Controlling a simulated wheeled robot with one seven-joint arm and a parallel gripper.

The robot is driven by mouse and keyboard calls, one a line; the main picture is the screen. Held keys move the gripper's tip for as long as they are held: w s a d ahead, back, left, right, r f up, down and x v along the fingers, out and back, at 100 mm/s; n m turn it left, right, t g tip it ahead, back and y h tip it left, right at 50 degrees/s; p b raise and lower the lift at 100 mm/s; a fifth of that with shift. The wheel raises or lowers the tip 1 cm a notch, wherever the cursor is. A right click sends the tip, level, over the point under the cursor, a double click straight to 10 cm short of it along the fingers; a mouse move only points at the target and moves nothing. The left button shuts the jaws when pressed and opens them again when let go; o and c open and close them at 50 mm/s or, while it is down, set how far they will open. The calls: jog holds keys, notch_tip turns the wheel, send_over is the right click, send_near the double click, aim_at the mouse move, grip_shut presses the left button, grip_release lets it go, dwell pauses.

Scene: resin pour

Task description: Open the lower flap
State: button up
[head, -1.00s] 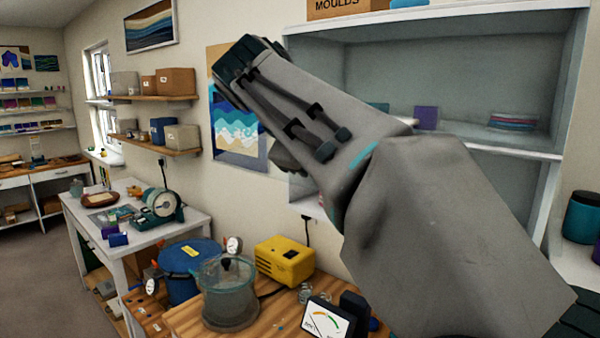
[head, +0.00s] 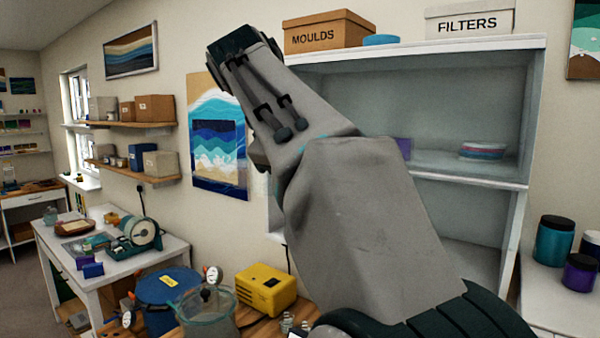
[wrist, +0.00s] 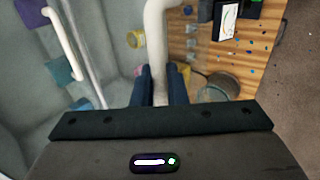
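In the wrist view my gripper (wrist: 160,88) has its two dark fingers close together, one on each side of a thick white bar (wrist: 156,35). They look shut on this bar, which looks like a handle. A second white bar handle (wrist: 66,45) is at the upper left, in front of a pale, see-through or open cabinet front. In the head view the cabinet (head: 535,110) shows an upper and a lower compartment. My arm covers much of its left side, and my gripper is hidden there. I cannot make out the lower flap's panel clearly.
A wooden bench below holds a yellow box (head: 265,288), a clear pot (head: 208,312) and a blue pot (head: 168,290). Boxes stand on the cabinet top, including one marked MOULDS (head: 328,32). Dark-lidded jars (head: 553,240) are at the right.

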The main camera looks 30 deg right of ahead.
jog(key=shift+o, duration=0.3)
jog(key=shift+d, duration=0.2)
jog(key=shift+a, duration=0.1)
jog(key=shift+a+r, duration=0.35)
jog(key=shift+r, duration=0.1)
jog(key=v, duration=0.6)
jog(key=shift+s+a+r, duration=0.1)
